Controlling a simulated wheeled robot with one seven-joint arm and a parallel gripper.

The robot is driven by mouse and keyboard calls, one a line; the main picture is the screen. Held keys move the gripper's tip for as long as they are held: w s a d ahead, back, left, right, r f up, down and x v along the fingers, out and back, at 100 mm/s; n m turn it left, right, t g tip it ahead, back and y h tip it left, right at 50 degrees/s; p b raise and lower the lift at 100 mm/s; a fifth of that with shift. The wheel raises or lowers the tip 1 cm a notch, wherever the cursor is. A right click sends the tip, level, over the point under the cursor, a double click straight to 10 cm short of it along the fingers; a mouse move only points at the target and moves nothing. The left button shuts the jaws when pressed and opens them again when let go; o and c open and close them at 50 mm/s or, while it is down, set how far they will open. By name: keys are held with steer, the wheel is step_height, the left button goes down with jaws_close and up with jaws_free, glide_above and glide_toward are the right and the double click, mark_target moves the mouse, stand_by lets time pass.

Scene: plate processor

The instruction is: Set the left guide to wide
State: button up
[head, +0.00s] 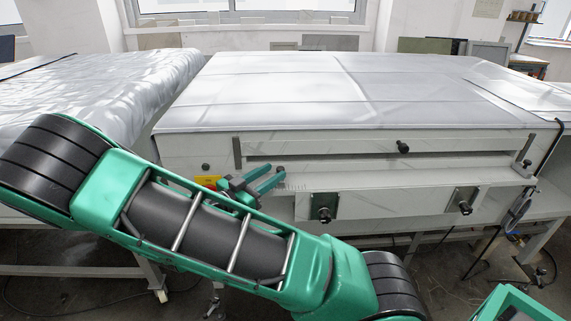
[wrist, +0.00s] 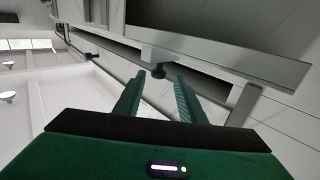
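The front of the white plate processor (head: 285,138) carries a left black knob (head: 323,214) on a dark plate and a right black knob (head: 465,208) on a similar plate. Another black knob (head: 403,147) is at the upper slot. No label shows which one belongs to the left guide. My gripper (head: 268,177) is in front of the machine's left part, left of and above the left lower knob. In the wrist view my gripper (wrist: 160,88) is open and empty. A black knob (wrist: 158,71) on a pale block appears beyond the fingertips, apart from them.
A farther knob (wrist: 92,57) shows at the left in the wrist view. A yellow label (head: 207,182) is on the machine front beside my gripper. A covered table (head: 110,95) stands to the left. A hose (head: 519,212) hangs at the right. My arm crosses the lower foreground.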

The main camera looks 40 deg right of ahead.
steer(key=d, duration=0.2)
steer(key=w+d, duration=0.1)
steer(key=d, duration=0.5)
steer(key=shift+w, duration=0.2)
jaws_close()
